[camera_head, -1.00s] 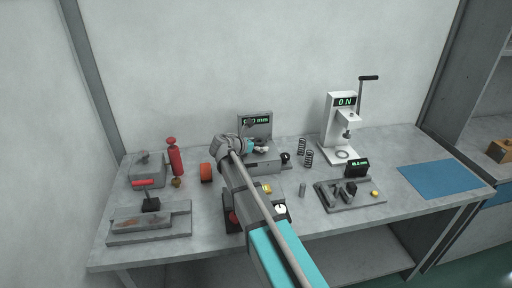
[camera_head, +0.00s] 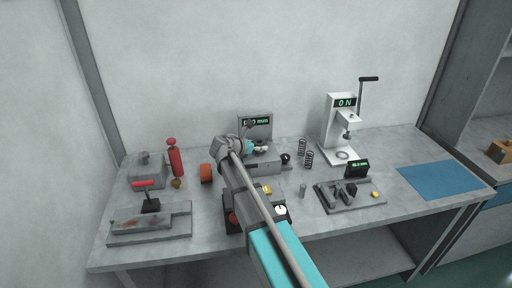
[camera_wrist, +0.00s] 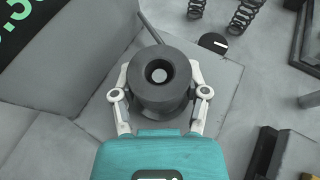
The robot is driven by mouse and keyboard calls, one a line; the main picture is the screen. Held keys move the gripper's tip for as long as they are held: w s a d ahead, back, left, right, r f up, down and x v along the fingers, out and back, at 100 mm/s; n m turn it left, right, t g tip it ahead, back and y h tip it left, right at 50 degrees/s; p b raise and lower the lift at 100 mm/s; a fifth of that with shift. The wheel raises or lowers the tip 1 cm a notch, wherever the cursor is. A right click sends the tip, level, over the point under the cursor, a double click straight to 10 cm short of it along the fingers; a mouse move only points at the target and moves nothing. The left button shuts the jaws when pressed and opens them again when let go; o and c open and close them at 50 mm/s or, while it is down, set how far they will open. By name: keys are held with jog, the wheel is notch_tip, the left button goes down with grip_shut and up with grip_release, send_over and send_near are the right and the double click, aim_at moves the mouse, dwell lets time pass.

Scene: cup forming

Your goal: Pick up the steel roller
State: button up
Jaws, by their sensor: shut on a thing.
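The steel roller (camera_wrist: 160,96), a dark grey flanged cylinder with a centre hole, is between the two pale fingers of my gripper (camera_wrist: 160,92) in the wrist view. My gripper is shut on it from both sides. I look down on its end face, and its lower part is hidden. A bright round spot shows inside the hole. In the head view my gripper (camera_head: 262,148) is over the grey device with the green mm display, and the roller is too small to make out. Whether the roller is clear of the device cannot be told.
The grey device with the display (camera_head: 254,127) stands close behind my gripper. Two springs (camera_head: 309,159) and a white press (camera_head: 340,125) are to the right. A blue mat (camera_head: 440,179) lies bare at far right.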

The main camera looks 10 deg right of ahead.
jog(key=shift+r, duration=0.1)
notch_tip(320, 180, up, 3)
jog(key=p, duration=0.2)
jog(key=shift+f+p, duration=0.2)
jog(key=shift+p, duration=0.2)
jog(key=s+d+r+p, duration=0.1)
jog(key=s+r+p, duration=0.9)
jog(key=s, duration=0.4)
jog(key=shift+d, duration=0.2)
jog(key=shift+r, duration=0.1)
jog(key=shift+s, duration=0.15)
